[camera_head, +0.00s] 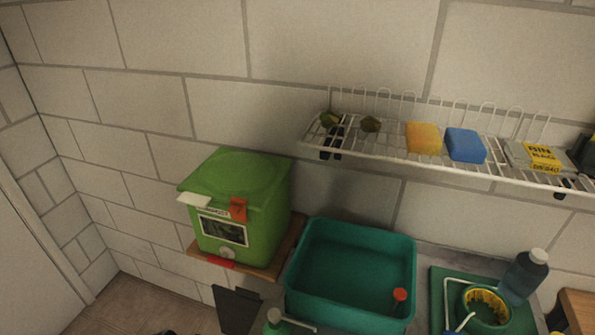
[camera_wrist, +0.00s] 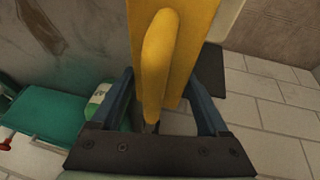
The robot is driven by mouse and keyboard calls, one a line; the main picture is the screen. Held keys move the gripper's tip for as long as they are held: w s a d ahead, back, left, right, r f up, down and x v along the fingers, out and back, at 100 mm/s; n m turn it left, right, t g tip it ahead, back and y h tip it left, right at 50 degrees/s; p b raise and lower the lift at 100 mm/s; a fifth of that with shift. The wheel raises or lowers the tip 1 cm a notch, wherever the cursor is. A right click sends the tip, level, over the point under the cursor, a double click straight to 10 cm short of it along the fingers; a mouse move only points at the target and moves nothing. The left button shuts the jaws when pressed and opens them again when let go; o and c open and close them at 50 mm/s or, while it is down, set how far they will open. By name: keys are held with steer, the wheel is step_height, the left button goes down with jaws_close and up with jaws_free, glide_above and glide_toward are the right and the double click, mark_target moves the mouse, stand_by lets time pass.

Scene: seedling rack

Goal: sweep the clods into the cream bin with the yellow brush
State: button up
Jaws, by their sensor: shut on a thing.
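My gripper (camera_wrist: 156,95) shows in the wrist view, its two dark blue fingers on either side of a yellow handle. It is shut on the yellow brush (camera_wrist: 165,60), whose rounded handle stands in front of a broad flat yellow part. No bristles show. In the head view, neither my gripper nor the brush can be made out. Two small greenish-brown lumps, one at the left end of the wire rack (camera_head: 330,119) and one beside it (camera_head: 370,124), may be clods; I cannot tell. No cream bin shows in either view.
The white wire rack (camera_head: 390,152) on the wall also holds a yellow sponge (camera_head: 423,138), a blue sponge (camera_head: 465,145) and a bin-bag packet (camera_head: 540,156). Below are a green lidded box (camera_head: 240,195), a teal basin (camera_head: 350,318) and a bottle (camera_head: 524,275). Tiled floor (camera_wrist: 275,105) lies clear.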

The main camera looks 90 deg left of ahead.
steer(key=r+p, duration=0.2)
steer(key=w+r+p, duration=0.1)
steer(key=r+p, duration=0.1)
steer(key=w+d+r+p, duration=0.1)
steer(key=r+p, duration=0.1)
steer(key=shift+p, duration=0.4)
steer(key=shift+w+r+p, duration=0.4)
steer(key=shift+r+p, duration=0.1)
steer(key=shift+p, duration=0.15)
stand_by(0.4)
